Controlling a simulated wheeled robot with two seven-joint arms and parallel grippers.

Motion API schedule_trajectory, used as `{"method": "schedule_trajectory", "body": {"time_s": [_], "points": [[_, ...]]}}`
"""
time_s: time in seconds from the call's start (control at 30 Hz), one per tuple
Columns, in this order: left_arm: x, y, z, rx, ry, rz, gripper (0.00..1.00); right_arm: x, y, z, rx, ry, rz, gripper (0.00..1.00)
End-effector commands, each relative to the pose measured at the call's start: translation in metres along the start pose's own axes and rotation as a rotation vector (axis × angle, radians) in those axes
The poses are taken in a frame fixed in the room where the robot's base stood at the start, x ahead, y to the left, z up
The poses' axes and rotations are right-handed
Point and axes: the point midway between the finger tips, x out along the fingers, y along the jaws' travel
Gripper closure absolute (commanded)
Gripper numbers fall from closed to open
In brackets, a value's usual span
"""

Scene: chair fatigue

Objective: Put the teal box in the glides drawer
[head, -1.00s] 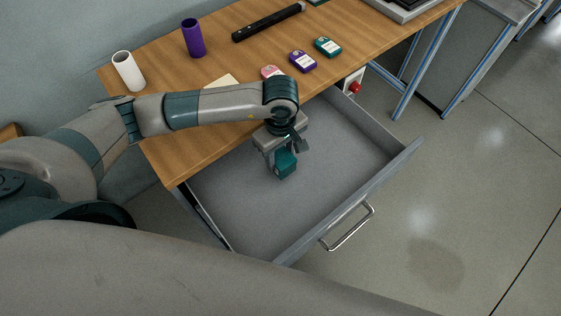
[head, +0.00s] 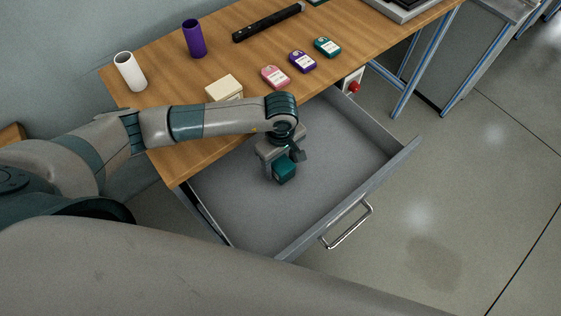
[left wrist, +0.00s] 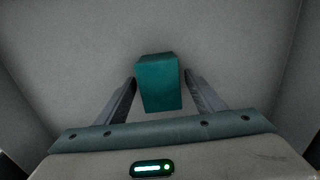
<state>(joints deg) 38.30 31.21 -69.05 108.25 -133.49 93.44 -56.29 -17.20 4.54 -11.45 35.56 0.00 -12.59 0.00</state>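The teal box (head: 285,172) is inside the open grey drawer (head: 340,150) under the wooden table. My left gripper (head: 282,160) points down into the drawer with the box between its fingertips. In the left wrist view the teal box (left wrist: 159,82) sits between the two fingers (left wrist: 160,85), tips close against its sides. The grey drawer floor (left wrist: 230,50) fills the background. I cannot tell whether the box touches the floor. No label naming the drawer is readable. My right gripper is not in view.
On the table (head: 180,160) are a cream box (head: 224,89), pink (head: 275,77), purple (head: 302,62) and teal (head: 327,47) tags, white (head: 130,72) and purple (head: 193,38) cylinders and a black bar (head: 268,22). The drawer is otherwise empty. A red button (head: 354,87) is beside it.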

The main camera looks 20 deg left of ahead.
Motion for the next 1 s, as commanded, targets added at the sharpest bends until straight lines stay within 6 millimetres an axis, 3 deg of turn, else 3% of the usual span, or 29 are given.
{"method": "schedule_trajectory", "body": {"time_s": [0.43,0.53,0.87,0.93,1.0], "points": [[-0.005,0.000,0.000,-0.001,0.000,0.000,0.39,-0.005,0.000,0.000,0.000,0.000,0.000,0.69],[-0.011,0.001,0.000,0.000,0.001,0.003,0.39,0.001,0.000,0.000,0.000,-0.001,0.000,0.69],[-0.064,0.002,-0.001,0.002,0.001,0.005,0.39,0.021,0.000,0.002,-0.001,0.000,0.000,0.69],[-0.077,0.001,-0.001,0.001,0.002,0.005,0.39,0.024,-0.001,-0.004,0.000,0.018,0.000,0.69],[-0.088,0.001,-0.001,0.001,0.002,0.004,0.39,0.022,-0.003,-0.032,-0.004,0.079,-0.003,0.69]]}}
